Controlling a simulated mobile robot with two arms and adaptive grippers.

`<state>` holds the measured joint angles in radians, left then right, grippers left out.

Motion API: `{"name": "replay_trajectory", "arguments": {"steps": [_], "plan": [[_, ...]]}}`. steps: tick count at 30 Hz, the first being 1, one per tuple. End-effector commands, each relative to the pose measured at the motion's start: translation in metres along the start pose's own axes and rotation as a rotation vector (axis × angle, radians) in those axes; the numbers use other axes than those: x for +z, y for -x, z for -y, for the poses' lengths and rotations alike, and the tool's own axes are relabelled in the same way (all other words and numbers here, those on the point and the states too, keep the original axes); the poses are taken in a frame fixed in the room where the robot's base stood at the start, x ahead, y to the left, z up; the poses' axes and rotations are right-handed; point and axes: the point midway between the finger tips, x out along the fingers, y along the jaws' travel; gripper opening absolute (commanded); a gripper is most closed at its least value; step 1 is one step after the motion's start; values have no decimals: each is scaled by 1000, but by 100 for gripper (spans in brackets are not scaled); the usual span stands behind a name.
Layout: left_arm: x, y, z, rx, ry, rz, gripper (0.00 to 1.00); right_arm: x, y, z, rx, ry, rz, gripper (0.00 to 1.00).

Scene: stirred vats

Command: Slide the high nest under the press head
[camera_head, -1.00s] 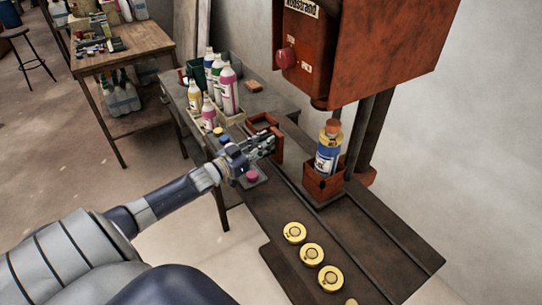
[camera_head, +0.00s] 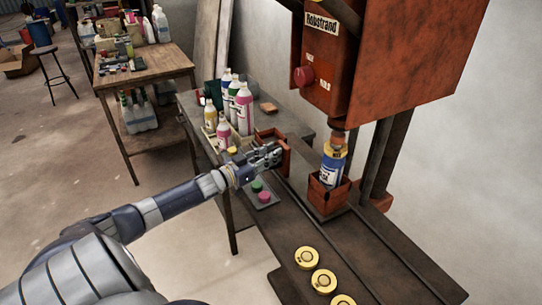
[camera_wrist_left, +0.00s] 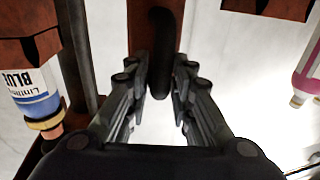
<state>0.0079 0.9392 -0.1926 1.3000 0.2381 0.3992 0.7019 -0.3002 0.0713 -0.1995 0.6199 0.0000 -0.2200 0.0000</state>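An empty rust-red nest (camera_head: 268,134) stands on the dark bench by the rail, left of the press. My left gripper (camera_head: 277,154) is at its red front wall (camera_head: 286,157). A second red nest (camera_head: 328,196) holds a blue-labelled bottle (camera_head: 330,166) below the press head (camera_head: 338,124); this bottle shows in the left wrist view (camera_wrist_left: 32,88). I cannot tell from the pictures which nest is the high one. My right gripper is not in view.
Several bottles (camera_head: 238,105) stand left of the empty nest. A plate with green and pink buttons (camera_head: 262,196) is nearer. Yellow round lids (camera_head: 307,258) lie on the front of the bench. The orange press (camera_head: 395,60) rises at the right.

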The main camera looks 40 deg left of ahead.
Motion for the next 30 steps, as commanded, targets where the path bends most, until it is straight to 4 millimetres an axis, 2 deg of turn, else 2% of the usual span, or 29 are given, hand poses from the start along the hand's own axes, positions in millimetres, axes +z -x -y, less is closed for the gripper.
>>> {"name": "replay_trajectory", "arguments": {"steps": [1, 20, 25, 30], "plan": [[-6, 0, 8, -15, -2, -5, 34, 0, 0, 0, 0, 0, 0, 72], [-2, 1, 3, -5, -3, -2, 34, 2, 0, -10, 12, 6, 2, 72], [-1, 10, 2, -4, -3, 0, 34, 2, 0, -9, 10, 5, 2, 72], [0, 30, 2, -4, -2, 1, 34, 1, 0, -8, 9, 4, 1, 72]]}}
